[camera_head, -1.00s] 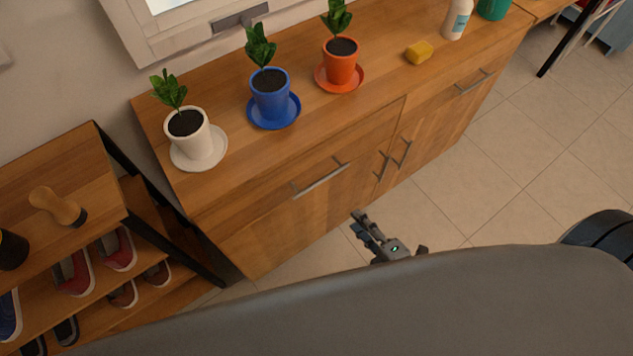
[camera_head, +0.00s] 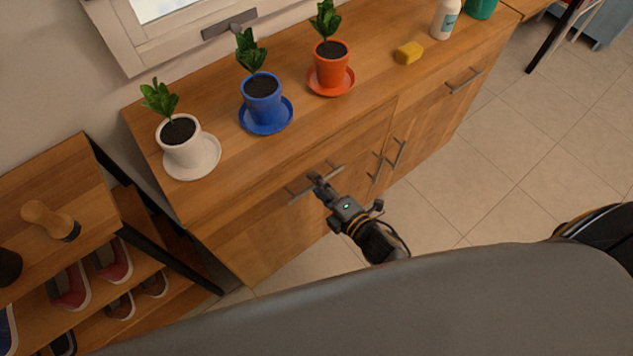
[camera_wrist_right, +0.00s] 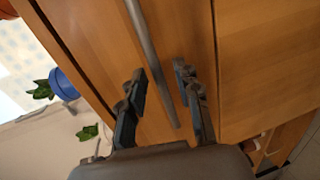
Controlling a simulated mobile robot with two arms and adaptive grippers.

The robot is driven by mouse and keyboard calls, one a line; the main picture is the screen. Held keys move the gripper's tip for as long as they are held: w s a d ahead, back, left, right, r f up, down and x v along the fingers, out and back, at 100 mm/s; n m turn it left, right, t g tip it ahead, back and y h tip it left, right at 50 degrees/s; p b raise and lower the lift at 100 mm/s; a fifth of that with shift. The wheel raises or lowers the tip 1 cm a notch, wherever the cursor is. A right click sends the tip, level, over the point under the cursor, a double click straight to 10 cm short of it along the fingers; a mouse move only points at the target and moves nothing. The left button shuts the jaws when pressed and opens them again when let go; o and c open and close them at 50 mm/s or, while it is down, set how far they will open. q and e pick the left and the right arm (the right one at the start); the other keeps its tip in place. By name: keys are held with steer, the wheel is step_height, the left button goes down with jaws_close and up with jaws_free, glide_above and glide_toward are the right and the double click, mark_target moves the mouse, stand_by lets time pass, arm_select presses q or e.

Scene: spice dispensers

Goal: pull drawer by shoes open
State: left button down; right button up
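The wooden drawer (camera_head: 250,210) nearest the shoe rack is in the left part of the cabinet in the head view, and it looks shut. Its grey bar handle (camera_head: 299,195) crosses its front. My right gripper (camera_head: 317,182) is at the middle of this handle. In the right wrist view, the handle (camera_wrist_right: 150,50) runs between the two separated fingers of my right gripper (camera_wrist_right: 162,88), with gaps on both sides. The gripper is open around the bar. My left gripper is not in view.
The shoe rack (camera_head: 75,185) is left of the cabinet. Tiled floor (camera_head: 500,190) is clear on the right.

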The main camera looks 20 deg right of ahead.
steer(key=shift+w+a+f, duration=0.1)
steer(key=shift+w+a, duration=0.1)
steer(key=shift+w, duration=0.15)
steer(key=shift+c, duration=0.4)
jaws_close()
